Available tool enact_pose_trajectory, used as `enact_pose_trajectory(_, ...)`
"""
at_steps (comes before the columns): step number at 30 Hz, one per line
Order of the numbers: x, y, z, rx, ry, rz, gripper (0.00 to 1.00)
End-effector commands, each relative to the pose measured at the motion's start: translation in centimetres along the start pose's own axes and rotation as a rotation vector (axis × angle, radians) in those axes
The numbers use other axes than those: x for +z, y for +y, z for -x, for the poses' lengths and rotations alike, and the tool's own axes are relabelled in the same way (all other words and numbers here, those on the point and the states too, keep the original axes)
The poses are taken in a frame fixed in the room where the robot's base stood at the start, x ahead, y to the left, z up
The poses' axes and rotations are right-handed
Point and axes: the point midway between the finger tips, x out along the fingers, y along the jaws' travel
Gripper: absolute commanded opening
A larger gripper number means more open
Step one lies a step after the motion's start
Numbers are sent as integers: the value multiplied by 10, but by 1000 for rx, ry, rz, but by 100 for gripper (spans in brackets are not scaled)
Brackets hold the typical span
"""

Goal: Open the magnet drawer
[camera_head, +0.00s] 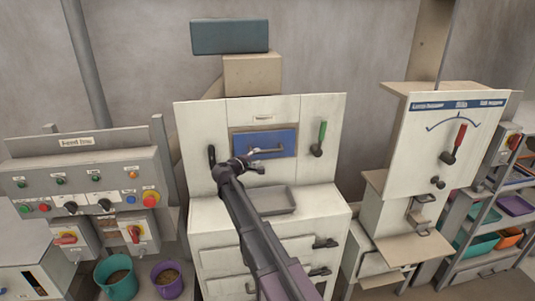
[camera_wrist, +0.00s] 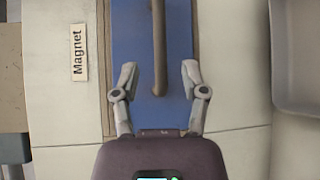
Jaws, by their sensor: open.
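The magnet drawer has a blue front (camera_head: 284,137) set in the cream cabinet, with a grey bar handle (camera_head: 268,150) across it. In the wrist view the blue front (camera_wrist: 178,110) fills the middle, and the handle (camera_wrist: 159,40) runs down from the top edge. A "Magnet" label (camera_wrist: 78,53) is beside it. My gripper (camera_head: 253,160) is in front of the drawer's left part. In the wrist view my gripper (camera_wrist: 159,72) is open, one finger on each side of the handle's end. I see no contact with the handle. The drawer looks shut.
A green-handled lever (camera_head: 319,138) is right of the drawer, and a black handle (camera_head: 212,156) is left. A grey tray (camera_head: 268,201) sits on the ledge below. A control panel (camera_head: 85,180) stands at left, a lever panel (camera_head: 445,135) at right.

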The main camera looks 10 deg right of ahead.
Motion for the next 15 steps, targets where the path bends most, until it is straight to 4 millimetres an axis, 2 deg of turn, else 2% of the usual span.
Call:
enact_pose_trajectory(1, -2, -1, -10, 0, -1, 0, 57)
enact_pose_trajectory(9, -1, -1, -50, -1, -1, -1, 57)
enact_pose_trajectory(15, -1, 0, -70, 0, 0, -1, 57)
